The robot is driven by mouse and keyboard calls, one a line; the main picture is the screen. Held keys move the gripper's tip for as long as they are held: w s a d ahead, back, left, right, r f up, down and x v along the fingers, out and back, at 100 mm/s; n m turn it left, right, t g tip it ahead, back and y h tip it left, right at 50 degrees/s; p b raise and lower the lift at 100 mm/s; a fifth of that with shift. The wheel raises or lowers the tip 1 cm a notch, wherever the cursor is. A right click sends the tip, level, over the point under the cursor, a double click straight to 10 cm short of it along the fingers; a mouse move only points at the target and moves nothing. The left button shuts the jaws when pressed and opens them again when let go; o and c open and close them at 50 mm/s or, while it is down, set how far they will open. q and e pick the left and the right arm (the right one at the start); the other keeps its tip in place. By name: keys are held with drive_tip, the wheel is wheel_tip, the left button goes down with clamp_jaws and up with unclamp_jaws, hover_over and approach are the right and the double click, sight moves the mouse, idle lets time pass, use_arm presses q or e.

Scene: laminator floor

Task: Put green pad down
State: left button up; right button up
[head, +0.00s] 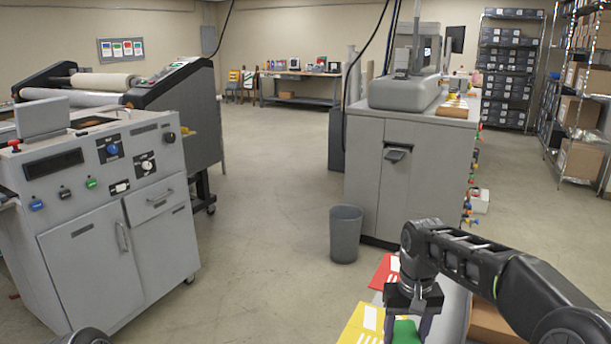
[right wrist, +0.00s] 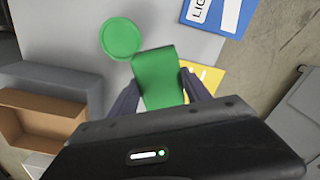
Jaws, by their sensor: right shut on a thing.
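The green pad (right wrist: 160,78) is between the two fingers of my right gripper (right wrist: 160,90), which is shut on it. In the head view the green pad (head: 405,334) shows at the bottom edge, below my right gripper (head: 405,322), and its lower part is cut off. The pad is over the grey tabletop (right wrist: 70,30); I cannot tell whether it touches the surface. A round green disc (right wrist: 121,38) lies just beside the pad's far left corner in the right wrist view. My left gripper is not in view.
A red card (head: 386,269) and a yellow card (head: 362,323) lie on the table, left of my right gripper. A blue card (right wrist: 222,14) shows in the wrist view. An open brown box (right wrist: 45,122) stands left there. A grey bin (head: 345,234) stands beyond on the floor.

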drive_tip(key=shift+a+f+n, duration=0.25)
drive_tip(key=shift+a+n, duration=0.05)
drive_tip(key=shift+a, duration=0.85)
drive_tip(key=shift+s, duration=0.1)
drive_tip(key=shift+d, duration=0.1)
